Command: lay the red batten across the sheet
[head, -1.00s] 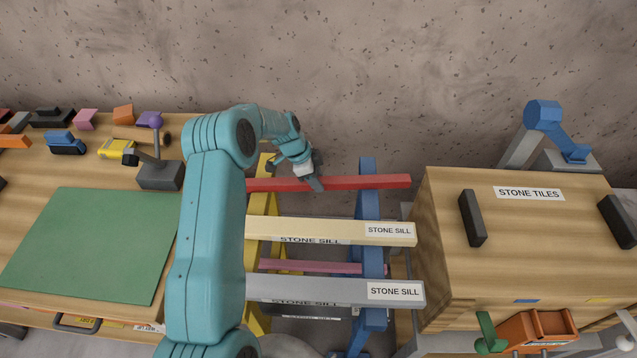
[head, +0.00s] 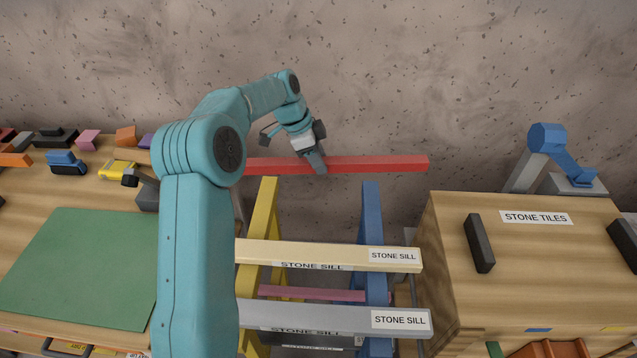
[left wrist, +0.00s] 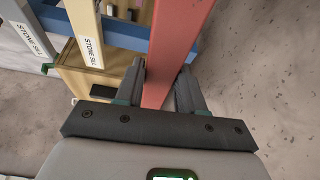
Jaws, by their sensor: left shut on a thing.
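The red batten (head: 375,164) is a long red bar held level above the far ends of the yellow trestle (head: 262,215) and the blue trestle (head: 372,215). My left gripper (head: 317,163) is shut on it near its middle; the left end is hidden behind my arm. In the left wrist view the red batten (left wrist: 176,45) runs between the two fingers (left wrist: 160,88). The sheet is probably the flat green one (head: 85,265) on the wooden bench at left, partly covered by my arm. My right gripper is not in view.
A cream stone sill (head: 330,254) and a grey stone sill (head: 330,317) lie across the trestles. A wooden crate labelled stone tiles (head: 540,260) stands at right. Small coloured blocks and a yellow item (head: 118,168) sit along the bench's back.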

